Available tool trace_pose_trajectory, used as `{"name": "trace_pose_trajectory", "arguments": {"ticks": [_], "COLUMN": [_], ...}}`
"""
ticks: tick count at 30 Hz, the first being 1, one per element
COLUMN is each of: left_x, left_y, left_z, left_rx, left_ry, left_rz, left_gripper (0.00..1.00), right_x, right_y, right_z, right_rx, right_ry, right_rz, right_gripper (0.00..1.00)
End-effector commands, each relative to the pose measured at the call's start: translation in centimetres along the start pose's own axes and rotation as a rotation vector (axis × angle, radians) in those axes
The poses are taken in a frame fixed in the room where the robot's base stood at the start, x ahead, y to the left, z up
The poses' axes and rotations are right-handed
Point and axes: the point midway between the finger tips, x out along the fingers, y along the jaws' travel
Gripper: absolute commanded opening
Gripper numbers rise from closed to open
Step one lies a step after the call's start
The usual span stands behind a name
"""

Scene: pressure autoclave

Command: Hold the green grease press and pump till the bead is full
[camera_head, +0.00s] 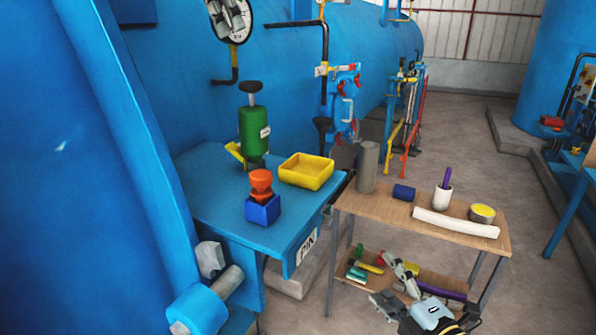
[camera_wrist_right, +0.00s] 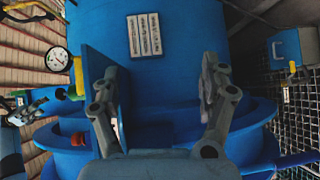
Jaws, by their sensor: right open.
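The green grease press (camera_head: 254,130) stands upright on the blue table. It has a black knob on a thin rod at its top and a pale label on its side. No gripper touches it. My right gripper (camera_head: 391,284) is low at the wooden table's lower shelf, far from the press. In the right wrist view its fingers (camera_wrist_right: 160,85) are spread with nothing between them. I cannot make out any bead.
A yellow tray (camera_head: 328,171) and an orange piece in a blue block (camera_head: 263,212) share the blue table (camera_head: 205,180). The wooden table (camera_head: 385,212) holds a grey cylinder (camera_head: 367,167), a white bar (camera_head: 456,223) and smaller items. Open floor lies behind it.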

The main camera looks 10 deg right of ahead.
Motion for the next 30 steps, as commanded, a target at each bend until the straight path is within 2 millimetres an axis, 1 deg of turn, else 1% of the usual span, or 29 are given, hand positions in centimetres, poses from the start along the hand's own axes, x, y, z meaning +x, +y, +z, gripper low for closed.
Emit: {"name": "trace_pose_trajectory", "arguments": {"ticks": [1,2,3,5,6,8,9,11,12,13,15,18,21,24,30], "left_x": [0.0,0.0,0.0,0.0,0.0,0.0,0.0,0.0,0.0,0.0,0.0,0.0,0.0,0.0,0.0], "left_y": [0.0,0.0,0.0,0.0,0.0,0.0,0.0,0.0,0.0,0.0,0.0,0.0,0.0,0.0,0.0], "left_z": [0.0,0.0,0.0,0.0,0.0,0.0,0.0,0.0,0.0,0.0,0.0,0.0,0.0,0.0,0.0], "left_rx": [0.000,0.000,0.000,0.000,0.000,0.000,0.000,0.000,0.000,0.000,0.000,0.000,0.000,0.000,0.000], "left_ry": [0.000,0.000,0.000,0.000,0.000,0.000,0.000,0.000,0.000,0.000,0.000,0.000,0.000,0.000,0.000], "left_rz": [0.000,0.000,0.000,0.000,0.000,0.000,0.000,0.000,0.000,0.000,0.000,0.000,0.000,0.000,0.000], "left_gripper": [0.38,0.38,0.38,0.38,0.38,0.38,0.38,0.38,0.38,0.38,0.38,0.38,0.38,0.38,0.38], "right_x": [1.0,1.5,2.1,2.7,3.0,3.2,3.4,3.6,4.0,4.5,6.0,8.5,10.6,11.9,13.5], "right_y": [3.1,5.0,7.5,11.1,13.6,17.2,19.6,23.1,25.0,25.7,26.3,26.1,25.8,25.5,25.3], "right_z": [-0.7,-1.2,-2.0,-3.3,-4.3,-5.9,-7.1,-9.2,-10.7,-11.5,-12.8,-13.6,-13.8,-13.7,-14.0], "right_rx": [-0.092,-0.156,-0.244,-0.381,-0.476,-0.630,-0.739,-0.927,-1.065,-1.147,-1.292,-1.425,-1.508,-1.558,-1.589], "right_ry": [0.036,0.058,0.085,0.123,0.145,0.176,0.194,0.222,0.242,0.259,0.294,0.337,0.365,0.380,0.389], "right_rz": [0.072,0.117,0.179,0.274,0.340,0.441,0.511,0.615,0.672,0.691,0.692,0.640,0.577,0.528,0.491], "right_gripper": [0.78,0.78,0.78,0.78,0.78,0.78,0.78,0.78,0.78,0.78,0.78,0.78,0.78,0.78,0.78]}}
